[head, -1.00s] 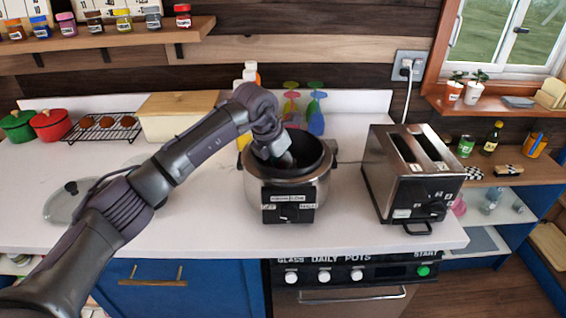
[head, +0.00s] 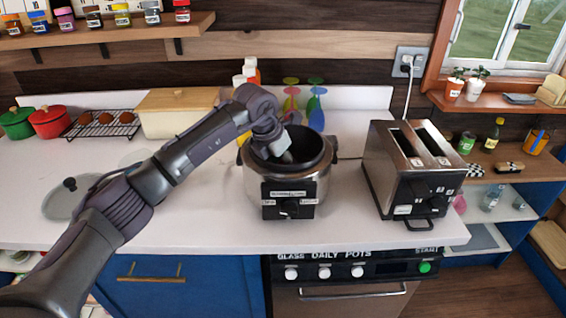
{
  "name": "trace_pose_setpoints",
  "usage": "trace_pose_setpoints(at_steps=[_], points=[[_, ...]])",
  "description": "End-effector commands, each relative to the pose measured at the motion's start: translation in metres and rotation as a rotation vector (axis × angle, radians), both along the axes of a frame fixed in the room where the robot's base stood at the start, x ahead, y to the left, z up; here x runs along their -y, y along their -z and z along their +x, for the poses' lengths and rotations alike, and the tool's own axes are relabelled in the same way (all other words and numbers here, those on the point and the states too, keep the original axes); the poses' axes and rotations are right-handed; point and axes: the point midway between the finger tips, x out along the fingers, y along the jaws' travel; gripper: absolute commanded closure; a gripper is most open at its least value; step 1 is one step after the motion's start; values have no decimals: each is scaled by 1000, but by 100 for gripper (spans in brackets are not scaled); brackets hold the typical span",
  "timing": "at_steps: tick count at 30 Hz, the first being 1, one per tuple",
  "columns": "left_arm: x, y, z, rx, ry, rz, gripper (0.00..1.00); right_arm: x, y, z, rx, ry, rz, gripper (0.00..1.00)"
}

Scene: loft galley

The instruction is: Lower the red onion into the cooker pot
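The cooker pot (head: 286,187) is a round silver cooker with a dark inner pot and a black front panel, standing open on the white counter. My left arm comes in from the left, and my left gripper (head: 285,157) points down into the pot's mouth. Its fingertips are hidden or too small to make out inside the dark pot. I cannot see the red onion; whether it is in the gripper or in the pot does not show. My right gripper is not in view.
A steel toaster (head: 414,172) stands right of the cooker. A glass lid (head: 68,200) lies on the counter at left. Behind are a red pot (head: 50,122), a green pot (head: 17,123), a rack of brown items (head: 103,124), a bread box (head: 178,113) and bottles.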

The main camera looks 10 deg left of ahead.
Motion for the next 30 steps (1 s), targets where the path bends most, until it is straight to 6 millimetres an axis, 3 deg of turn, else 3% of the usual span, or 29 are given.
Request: trace_pose_setpoints(at_steps=[3,4,9,20,25,30], points=[[0,0,0,-1,0,1,88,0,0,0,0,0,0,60],[0,0,0,-1,0,1,52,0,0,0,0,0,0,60],[0,0,0,-1,0,1,24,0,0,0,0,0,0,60],[-1,-3,-1,0,0,0,24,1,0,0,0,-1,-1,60],[-6,-24,-7,4,0,0,24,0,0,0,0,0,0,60],[-13,-59,-20,5,-1,2,24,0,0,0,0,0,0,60]])
